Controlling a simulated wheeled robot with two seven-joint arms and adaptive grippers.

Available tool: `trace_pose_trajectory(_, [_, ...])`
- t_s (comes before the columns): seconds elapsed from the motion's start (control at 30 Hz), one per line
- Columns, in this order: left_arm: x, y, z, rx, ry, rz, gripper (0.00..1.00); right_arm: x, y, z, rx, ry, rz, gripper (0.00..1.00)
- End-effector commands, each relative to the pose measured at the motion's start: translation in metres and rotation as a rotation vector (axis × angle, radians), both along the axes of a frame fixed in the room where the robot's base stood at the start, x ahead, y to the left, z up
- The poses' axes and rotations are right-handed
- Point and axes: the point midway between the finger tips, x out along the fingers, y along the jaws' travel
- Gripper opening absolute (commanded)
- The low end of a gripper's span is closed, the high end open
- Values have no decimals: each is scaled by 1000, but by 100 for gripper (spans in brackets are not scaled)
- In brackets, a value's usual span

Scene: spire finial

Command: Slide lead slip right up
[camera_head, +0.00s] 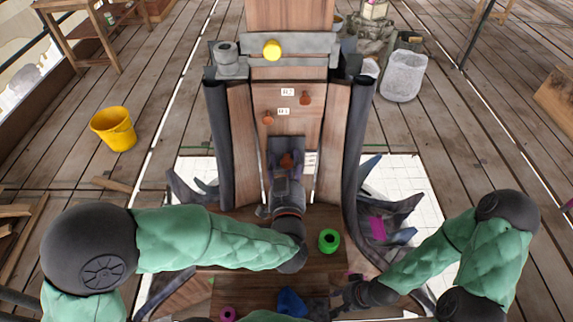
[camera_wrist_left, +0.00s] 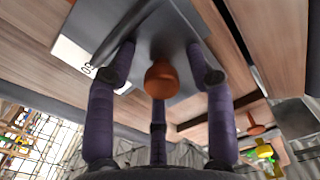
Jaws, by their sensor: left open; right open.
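A grey lead slip (camera_head: 287,146) with a copper-coloured knob (camera_head: 286,161) lies against the lower middle of the wooden panel. In the left wrist view the slip (camera_wrist_left: 150,45) fills the top centre, and its knob (camera_wrist_left: 161,80) stands out between my fingers. My left gripper (camera_head: 286,168) is open, its purple fingers spread on both sides of the knob and below it; I cannot tell whether they touch the slip. My right gripper (camera_head: 348,292) is low on the right over the wooden board, away from the slip, partly hidden by its own arm.
Two more copper knobs (camera_head: 305,98) (camera_head: 267,118) with number labels sit higher on the panel. A yellow ball (camera_head: 271,49) rests on the grey ledge above. Dark curved side posts (camera_head: 219,150) flank the panel. A green ring (camera_head: 329,240) and a blue item (camera_head: 291,301) lie on the board.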

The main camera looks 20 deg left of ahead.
Motion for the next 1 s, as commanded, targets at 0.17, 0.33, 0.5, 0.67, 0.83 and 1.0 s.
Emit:
trace_pose_trajectory(0.17, [0,0,0,0,0,0,37,0,0,0,0,0,0,41])
trace_pose_trajectory(0.33, [0,0,0,0,1,0,0,0,0,0,0,0,0,41])
trace_pose_trajectory(0.5, [-1,0,-1,0,2,1,0,0,0,0,0,0,0,41])
trace_pose_trajectory(0.67, [-1,0,4,1,5,0,0,0,0,6,0,0,0,41])
trace_pose_trajectory(0.83, [-1,0,22,1,1,1,0,0,0,22,0,0,0,41])
trace_pose_trajectory(1.0, [0,0,45,0,-4,2,0,0,0,43,0,0,0,41])
